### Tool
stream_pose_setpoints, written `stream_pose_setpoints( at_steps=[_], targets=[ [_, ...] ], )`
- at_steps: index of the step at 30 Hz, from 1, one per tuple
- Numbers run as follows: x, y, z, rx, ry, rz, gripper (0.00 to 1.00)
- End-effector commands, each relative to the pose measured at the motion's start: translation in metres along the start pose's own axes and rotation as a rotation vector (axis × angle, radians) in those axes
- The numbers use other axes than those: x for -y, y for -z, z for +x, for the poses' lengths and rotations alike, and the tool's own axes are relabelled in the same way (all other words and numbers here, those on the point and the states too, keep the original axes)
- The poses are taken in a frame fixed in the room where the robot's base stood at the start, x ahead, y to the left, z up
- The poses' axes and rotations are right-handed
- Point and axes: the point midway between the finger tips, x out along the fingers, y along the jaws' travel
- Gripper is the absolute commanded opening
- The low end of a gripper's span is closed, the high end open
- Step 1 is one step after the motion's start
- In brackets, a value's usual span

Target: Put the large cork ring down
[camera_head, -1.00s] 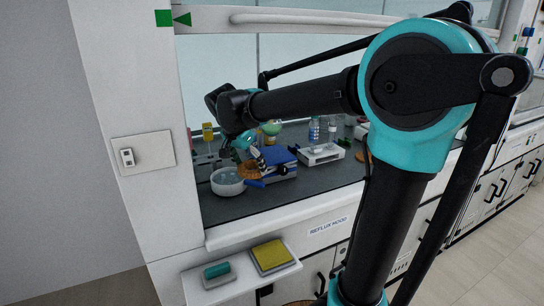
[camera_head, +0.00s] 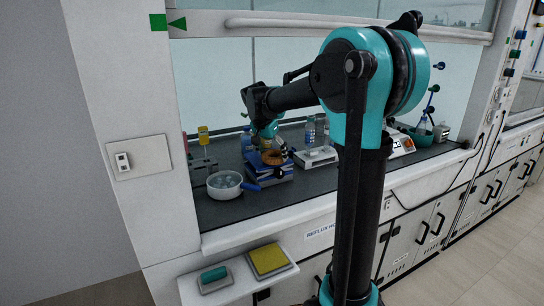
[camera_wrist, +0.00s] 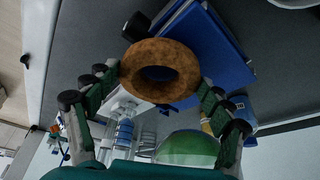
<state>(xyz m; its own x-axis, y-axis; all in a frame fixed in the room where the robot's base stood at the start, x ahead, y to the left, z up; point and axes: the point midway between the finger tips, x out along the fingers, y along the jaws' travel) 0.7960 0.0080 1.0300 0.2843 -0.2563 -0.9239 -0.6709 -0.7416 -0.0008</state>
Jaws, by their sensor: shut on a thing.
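The large cork ring (camera_wrist: 158,55) is a brown, doughnut-shaped ring, held between the two green fingers of my gripper (camera_wrist: 160,80) in the wrist view. My gripper is shut on its outer sides. In the head view the cork ring (camera_head: 274,158) shows at the top of a blue stack (camera_head: 266,174), below my gripper (camera_head: 270,148). In the wrist view the ring overlaps the edge of the blue stack (camera_wrist: 222,62). Whether it touches the stack or hangs just above it, I cannot tell.
A white bowl (camera_head: 224,190) stands left of the stack. Bottles (camera_head: 310,131) and a white device (camera_head: 316,157) stand to the right. A yellow-topped item (camera_head: 203,133) is behind the bowl. Bare dark bench (camera_head: 250,205) lies in front.

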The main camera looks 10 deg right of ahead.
Motion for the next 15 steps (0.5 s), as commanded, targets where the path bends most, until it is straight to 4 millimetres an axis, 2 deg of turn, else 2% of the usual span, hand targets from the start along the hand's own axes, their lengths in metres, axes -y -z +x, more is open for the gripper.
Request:
stream_pose_setpoints(
  at_steps=[2, 13, 14, 15],
  targets=[
    [0.0002, -0.0052, 0.0068, 0.001, 0.001, -0.002, 0.52],
    [0.0002, -0.0071, 0.0102, 0.001, 0.000, -0.002, 0.52],
    [0.0002, -0.0070, 0.0098, 0.001, 0.000, -0.002, 0.84],
    [0.0002, -0.0070, 0.0097, 0.001, 0.000, -0.002, 0.89]
  ],
)
